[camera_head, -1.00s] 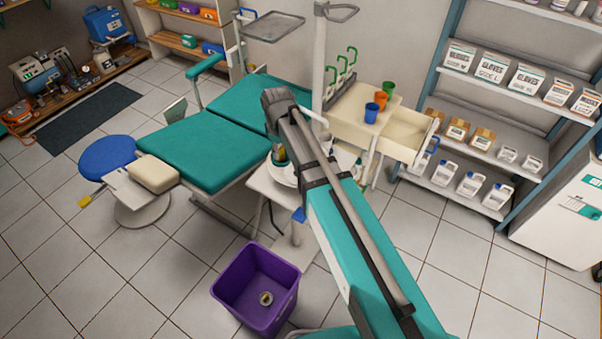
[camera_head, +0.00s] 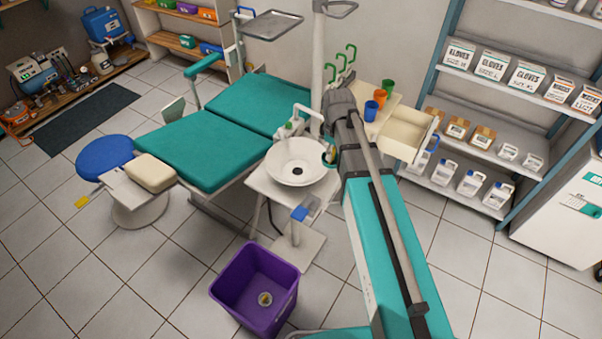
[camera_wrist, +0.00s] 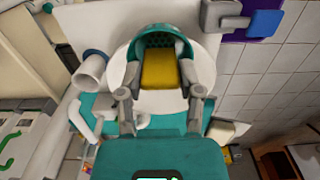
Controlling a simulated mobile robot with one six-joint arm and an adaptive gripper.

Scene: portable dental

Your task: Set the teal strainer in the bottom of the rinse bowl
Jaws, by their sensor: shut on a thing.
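In the wrist view my gripper (camera_wrist: 159,76) is shut on a yellow block-like part that belongs to the teal strainer (camera_wrist: 160,25). The strainer has a rounded, perforated teal body beyond the fingertips. In the head view the strainer (camera_head: 327,155) shows only as a small teal and yellow patch beside my arm, near the right rim of the rinse bowl. The white rinse bowl (camera_head: 283,170) is open and empty, with a dark drain at its bottom. In the wrist view the bowl (camera_wrist: 195,80) lies behind the held strainer.
A white tap (camera_head: 287,130) stands at the bowl's back edge. A white cylinder (camera_wrist: 91,70) shows at left in the wrist view. Blue and orange cups (camera_head: 371,110) stand on the cart behind my arm. A purple bin (camera_head: 240,297) is on the floor; the teal chair (camera_head: 190,150) lies left.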

